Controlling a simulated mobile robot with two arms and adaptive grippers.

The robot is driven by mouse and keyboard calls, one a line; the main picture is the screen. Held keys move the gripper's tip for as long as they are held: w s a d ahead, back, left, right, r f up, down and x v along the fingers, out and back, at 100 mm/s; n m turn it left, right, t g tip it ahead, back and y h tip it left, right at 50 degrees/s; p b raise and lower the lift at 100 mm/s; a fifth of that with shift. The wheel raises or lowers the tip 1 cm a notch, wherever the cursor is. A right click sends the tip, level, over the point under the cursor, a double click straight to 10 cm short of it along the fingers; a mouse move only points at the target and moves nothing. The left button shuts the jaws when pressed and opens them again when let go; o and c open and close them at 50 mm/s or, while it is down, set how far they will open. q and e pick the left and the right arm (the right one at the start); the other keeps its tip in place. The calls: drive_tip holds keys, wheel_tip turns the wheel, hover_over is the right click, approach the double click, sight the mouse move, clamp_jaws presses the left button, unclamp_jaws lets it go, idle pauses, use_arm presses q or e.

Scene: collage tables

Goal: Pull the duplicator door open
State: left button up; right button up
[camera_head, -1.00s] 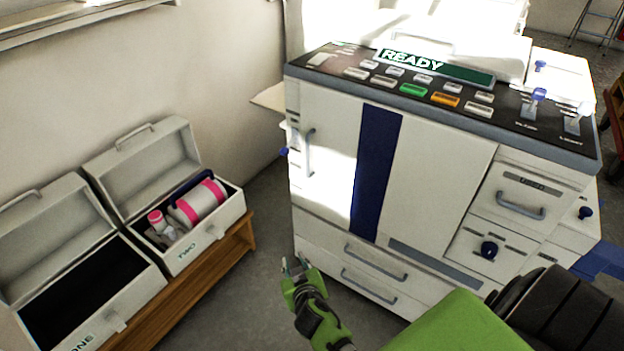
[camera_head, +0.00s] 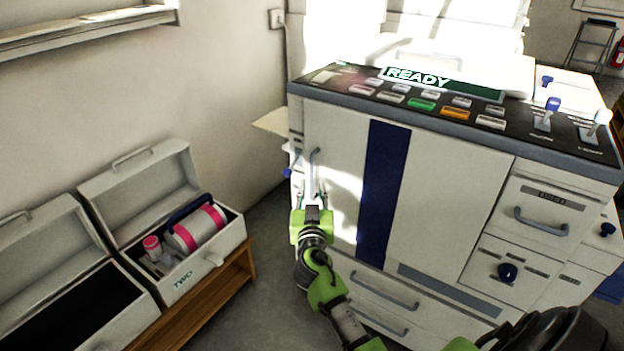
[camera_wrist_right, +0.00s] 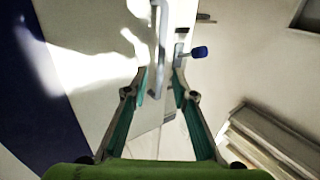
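The duplicator door (camera_head: 335,150) is the white front panel of the copier-like machine, with a dark blue stripe; it looks shut. Its vertical grey handle (camera_head: 313,165) is at the door's left edge. My right gripper (camera_head: 313,192) is in front of the handle's lower part and hides some of it. In the right wrist view, the gripper (camera_wrist_right: 161,78) is open, and the handle (camera_wrist_right: 161,45) runs between the lines of its two fingers. The fingers do not close on it; how deep the handle sits between them I cannot tell. My left gripper is not in view.
A blue-knobbed lever (camera_head: 288,172) sticks out left of the handle and shows in the wrist view (camera_wrist_right: 199,52). Floor between bench and machine is free.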

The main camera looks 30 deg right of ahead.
sight(312, 177)
drive_tip(key=shift+x, duration=2.25)
clamp_jaws()
